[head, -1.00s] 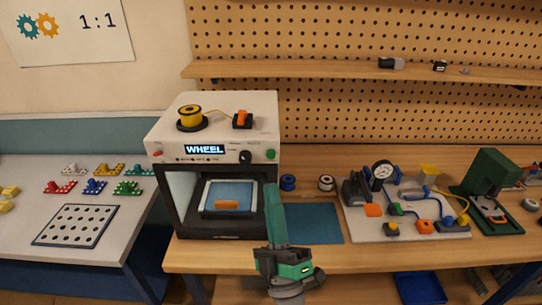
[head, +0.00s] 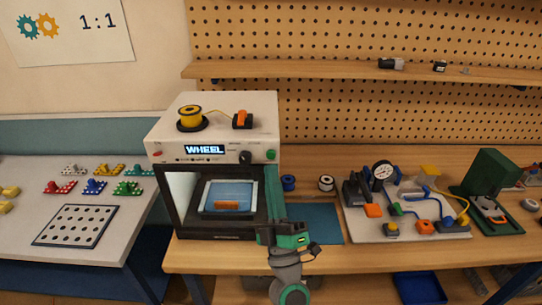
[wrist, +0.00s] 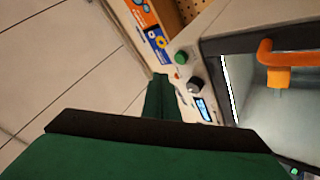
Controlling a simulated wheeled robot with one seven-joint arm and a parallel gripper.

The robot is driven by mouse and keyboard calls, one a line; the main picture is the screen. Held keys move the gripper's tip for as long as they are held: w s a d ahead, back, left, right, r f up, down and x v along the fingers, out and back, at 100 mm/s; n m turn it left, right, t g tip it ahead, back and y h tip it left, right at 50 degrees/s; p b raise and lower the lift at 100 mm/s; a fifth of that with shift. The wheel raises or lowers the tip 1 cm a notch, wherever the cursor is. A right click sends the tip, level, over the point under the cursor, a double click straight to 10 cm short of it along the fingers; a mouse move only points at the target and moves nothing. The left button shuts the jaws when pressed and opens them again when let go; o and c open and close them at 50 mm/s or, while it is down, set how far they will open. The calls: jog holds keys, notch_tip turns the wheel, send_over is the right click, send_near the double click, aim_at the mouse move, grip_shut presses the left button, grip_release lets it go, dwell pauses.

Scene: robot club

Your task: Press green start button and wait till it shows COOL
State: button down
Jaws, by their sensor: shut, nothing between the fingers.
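The green start button (head: 270,155) is at the right end of the printer's front panel. It also shows in the wrist view (wrist: 181,57). The display (head: 205,149) reads WHEEL, with a black knob (head: 246,157) between it and the button. My gripper (head: 271,168) is shut and empty, its tip just below the green button in the head view. In the wrist view the closed green fingers (wrist: 162,95) end left of and below the button, apart from it in the picture. Whether the tip touches the panel cannot be told.
The white printer (head: 262,108) holds a blue bed (head: 230,190) with an orange piece (head: 227,205) near its front. A yellow spool (head: 190,116) stands on top. A red button (head: 157,153) is at the panel's left. A board with a gauge (head: 382,170) stands right.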

jog(key=shift+w, duration=1.25)
dwell(1.2)
jog(key=shift+w, duration=0.4)
jog(key=shift+w, duration=0.45)
dwell(0.6)
jog(key=shift+s, duration=0.9)
jog(key=shift+s, duration=2.5)
